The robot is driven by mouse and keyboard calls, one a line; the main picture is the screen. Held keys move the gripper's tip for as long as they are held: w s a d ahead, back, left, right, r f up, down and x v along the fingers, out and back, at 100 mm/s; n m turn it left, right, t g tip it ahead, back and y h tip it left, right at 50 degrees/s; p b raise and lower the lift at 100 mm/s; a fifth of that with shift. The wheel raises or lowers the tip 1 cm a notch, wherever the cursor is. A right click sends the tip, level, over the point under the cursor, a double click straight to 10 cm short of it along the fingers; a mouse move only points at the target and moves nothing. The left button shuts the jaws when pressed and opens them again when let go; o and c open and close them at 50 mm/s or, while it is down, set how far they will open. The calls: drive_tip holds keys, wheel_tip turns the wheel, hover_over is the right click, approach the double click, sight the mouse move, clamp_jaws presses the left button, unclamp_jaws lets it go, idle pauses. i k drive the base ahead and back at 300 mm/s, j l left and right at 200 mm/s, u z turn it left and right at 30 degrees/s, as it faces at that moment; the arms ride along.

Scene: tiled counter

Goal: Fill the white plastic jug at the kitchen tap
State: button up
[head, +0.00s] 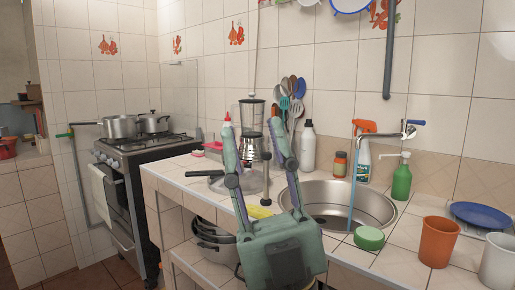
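My gripper (252,128) stands upright in front of the sink's left side, its two long fingers spread wide with nothing between them. The tap (409,129) is on the wall at the right, its spout reaching left over the steel sink (378,207). A thin blue stream (353,185) runs straight down from the spout end towards the sink's front rim; it looks like water. A white cup-shaped container (498,262) stands at the lower right, partly cut off by the picture edge. I cannot tell whether it is the jug; no other clear jug shows. My gripper hides part of the sink's left side.
An orange cup (438,241), a blue plate (481,215), a green pump bottle (402,180) and a green sponge (369,238) surround the sink's right and front. A spray bottle (363,155) stands behind it. A blender (252,118) and utensils (291,98) stand behind my fingers.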

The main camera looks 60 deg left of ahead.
sight(403, 120)
drive_tip(key=i+l, duration=0.15)
drive_tip(key=i, duration=0.25)
drive_tip(key=i+l+u, duration=0.15)
drive_tip(key=i, duration=0.25)
drive_tip(key=i+j, duration=0.15)
drive_tip(key=i, duration=0.15)
